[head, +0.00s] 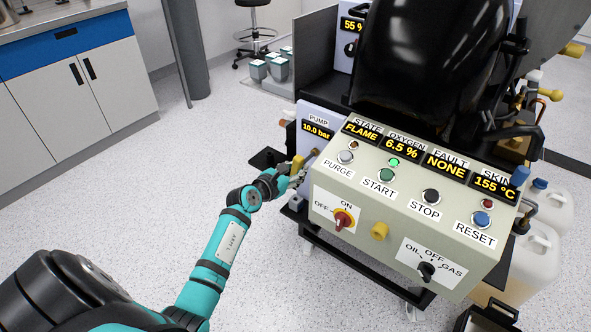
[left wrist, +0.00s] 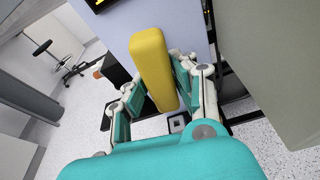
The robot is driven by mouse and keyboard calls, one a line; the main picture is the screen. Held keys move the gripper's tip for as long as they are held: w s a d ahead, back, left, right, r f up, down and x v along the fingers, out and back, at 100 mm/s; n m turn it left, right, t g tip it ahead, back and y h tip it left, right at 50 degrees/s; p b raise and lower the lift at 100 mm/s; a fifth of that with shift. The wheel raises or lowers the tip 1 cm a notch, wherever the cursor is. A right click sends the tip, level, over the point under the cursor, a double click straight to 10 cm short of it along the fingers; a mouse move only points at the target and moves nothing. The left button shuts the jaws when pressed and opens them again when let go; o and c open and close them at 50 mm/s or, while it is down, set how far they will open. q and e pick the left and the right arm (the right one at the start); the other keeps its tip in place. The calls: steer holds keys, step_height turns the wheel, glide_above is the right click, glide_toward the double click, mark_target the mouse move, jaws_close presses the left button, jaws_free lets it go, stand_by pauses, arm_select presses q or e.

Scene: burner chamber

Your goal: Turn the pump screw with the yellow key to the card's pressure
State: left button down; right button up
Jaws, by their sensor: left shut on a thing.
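The yellow key (head: 297,164) is a thick yellow bar at the lower front of the pump unit, left of the control panel. My left gripper (head: 299,174) is shut on it. In the left wrist view the yellow key (left wrist: 152,62) stands between the two fingers, its far end close to the pale pump housing (left wrist: 190,25). The pump display (head: 317,130) reads 10.0 bar. The pump screw is hidden by the key and fingers, so I cannot tell how the key sits on it. I see no readable pressure card. My right gripper is out of view.
The control panel (head: 400,213) stands close to the right of my left gripper, showing FLAME, 6.5 %, NONE and 155 °C. A green lamp (head: 394,162) is lit. The black burner body (head: 425,60) rises behind. The floor at left (head: 120,190) is clear.

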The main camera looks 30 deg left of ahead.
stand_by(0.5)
arm_select(q)
steer(key=shift+m, duration=0.4)
steer(key=shift+y, duration=0.3)
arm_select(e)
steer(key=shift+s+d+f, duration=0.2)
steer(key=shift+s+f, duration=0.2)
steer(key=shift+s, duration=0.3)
arm_select(q)
steer(key=shift+m+p, duration=0.3)
steer(key=shift+p, duration=0.15)
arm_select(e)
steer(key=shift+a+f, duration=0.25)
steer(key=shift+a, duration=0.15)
arm_select(q)
steer(key=shift+a+m, duration=0.1)
steer(key=shift+m, duration=0.2)
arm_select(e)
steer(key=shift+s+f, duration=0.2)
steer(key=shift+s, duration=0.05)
arm_select(q)
steer(key=shift+m+y+p, duration=0.5)
steer(key=shift+p, duration=0.05)
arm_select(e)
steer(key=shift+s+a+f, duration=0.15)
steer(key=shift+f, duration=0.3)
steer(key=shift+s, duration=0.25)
